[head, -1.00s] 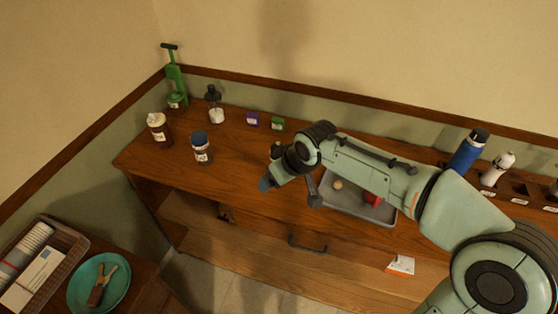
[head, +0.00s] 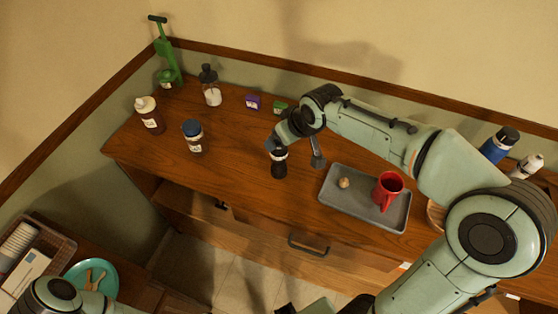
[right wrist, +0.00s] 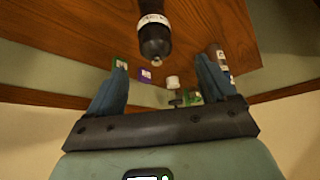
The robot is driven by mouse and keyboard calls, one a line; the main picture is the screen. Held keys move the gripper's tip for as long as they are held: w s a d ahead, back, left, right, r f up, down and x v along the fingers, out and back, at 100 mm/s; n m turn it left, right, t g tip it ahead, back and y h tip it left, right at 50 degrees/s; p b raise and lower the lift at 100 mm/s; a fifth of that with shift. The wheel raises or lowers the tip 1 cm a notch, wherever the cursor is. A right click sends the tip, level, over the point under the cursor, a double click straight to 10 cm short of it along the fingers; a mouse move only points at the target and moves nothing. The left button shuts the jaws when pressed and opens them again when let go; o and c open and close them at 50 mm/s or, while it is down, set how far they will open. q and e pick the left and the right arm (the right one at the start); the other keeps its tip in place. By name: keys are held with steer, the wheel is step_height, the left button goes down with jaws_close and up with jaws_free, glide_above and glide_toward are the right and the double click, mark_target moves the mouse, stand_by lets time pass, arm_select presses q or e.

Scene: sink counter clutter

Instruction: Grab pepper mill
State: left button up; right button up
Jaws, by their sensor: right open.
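The pepper mill (head: 279,164) is dark with a pale band and stands upright near the middle of the wooden counter, left of the grey tray. In the right wrist view the pepper mill (right wrist: 154,35) shows with its knobbed top towards the camera, between the lines of the two fingers but beyond their tips. My right gripper (head: 273,143) is close to the mill in the head view. In the right wrist view my right gripper (right wrist: 160,80) has its blue fingers spread, with nothing between them. My left gripper is not in view.
A grey tray (head: 335,202) holds a red mug (head: 388,189) and a small round item (head: 344,183). A blue-lidded jar (head: 194,138), a white-capped bottle (head: 149,114) and a dark-topped dispenser (head: 210,86) stand left. Small purple (head: 253,102) and green (head: 281,107) boxes sit behind.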

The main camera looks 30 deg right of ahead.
glide_above(279, 162)
steer(key=w+d, duration=0.1)
steer(key=w, duration=0.1)
step_height(279, 162, down, 7)
steer(key=shift+r, duration=0.15)
steer(key=shift+s, duration=0.1)
steer(key=shift+c, duration=0.3)
jaws_close()
